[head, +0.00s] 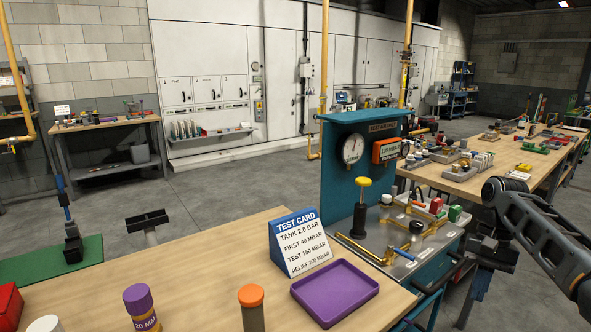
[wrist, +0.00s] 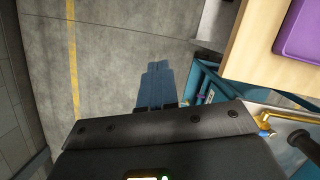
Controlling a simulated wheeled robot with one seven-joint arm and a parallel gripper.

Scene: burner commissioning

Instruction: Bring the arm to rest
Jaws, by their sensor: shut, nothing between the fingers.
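My arm (head: 540,232) comes in from the right edge of the head view and bends down beside the blue test stand. My gripper (wrist: 158,66) shows in the wrist view with its two blue-grey fingers together and nothing between them. It points down over bare concrete floor, apart from the bench and the stand. In the head view the hand hangs off the right side of the stand, and its fingertips are hard to make out.
The blue test stand (head: 345,195) with gauge and brass fittings is left of my arm. A wooden bench (head: 215,262) holds a purple tray (head: 335,291), a test card (head: 301,243) and capped cylinders. A cluttered bench (head: 487,178) stands behind.

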